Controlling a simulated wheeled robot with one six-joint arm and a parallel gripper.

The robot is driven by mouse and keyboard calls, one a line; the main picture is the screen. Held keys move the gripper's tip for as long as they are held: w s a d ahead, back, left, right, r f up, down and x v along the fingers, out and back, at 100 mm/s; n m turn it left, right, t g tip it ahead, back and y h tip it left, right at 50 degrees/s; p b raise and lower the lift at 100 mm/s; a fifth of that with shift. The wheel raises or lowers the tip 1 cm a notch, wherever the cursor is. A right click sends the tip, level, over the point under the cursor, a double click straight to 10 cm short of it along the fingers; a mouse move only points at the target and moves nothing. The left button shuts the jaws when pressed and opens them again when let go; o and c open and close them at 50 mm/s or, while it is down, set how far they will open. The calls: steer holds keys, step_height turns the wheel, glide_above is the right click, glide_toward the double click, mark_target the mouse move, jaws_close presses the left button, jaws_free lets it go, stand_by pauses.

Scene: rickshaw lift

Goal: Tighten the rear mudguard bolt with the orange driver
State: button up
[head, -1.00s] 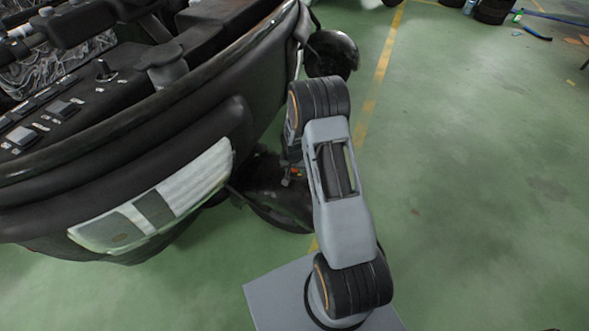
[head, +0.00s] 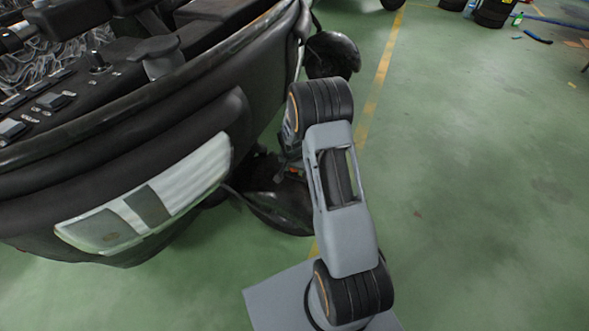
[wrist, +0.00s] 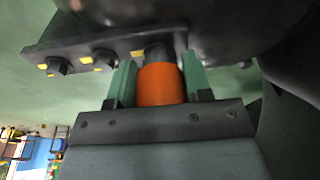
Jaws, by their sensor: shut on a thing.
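My gripper (wrist: 160,82) is shut on the orange driver (wrist: 161,88), whose orange body sits between the two green fingers. The driver's dark tip (wrist: 160,51) reaches up to a dark bracket (wrist: 85,48) on the rickshaw. Whether the tip sits fully around the bolt there cannot be told. Two dark bolt heads with yellow marks, one (wrist: 58,67) at the left and one (wrist: 103,58) nearer, show along the bracket. The dark mudguard (head: 283,206) shows in the head view left of my arm. My gripper is mostly hidden there, with only a small orange-red spot by the mudguard.
The dark rickshaw body (head: 90,165) with a pale lamp panel (head: 185,185) fills the left. Another rounded black guard (head: 333,54) stands at the back. Green floor (head: 480,190) is clear at the right; tyres (head: 492,14) lie far back.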

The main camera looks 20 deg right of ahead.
steer(key=shift+f+m+g+b, duration=0.1)
steer(key=shift+m+g+b, duration=0.2)
steer(key=shift+m+b, duration=1.75)
steer(key=shift+s+m+h+b, duration=0.1)
steer(key=shift+m+h+b, duration=0.2)
steer(key=shift+m+b, duration=0.75)
steer(key=shift+d+m+g, duration=0.1)
steer(key=shift+m+g, duration=0.3)
steer(key=shift+m, duration=0.7)
steer(key=shift+d+r+p, duration=0.1)
steer(key=shift+r+p, duration=0.5)
steer(key=shift+r, duration=0.65)
steer(key=shift+a+r+p, duration=0.2)
steer(key=shift+r+p, duration=0.3)
steer(key=shift+r, duration=0.4)
steer(key=shift+r+p, duration=0.9)
steer(key=shift+r, duration=0.55)
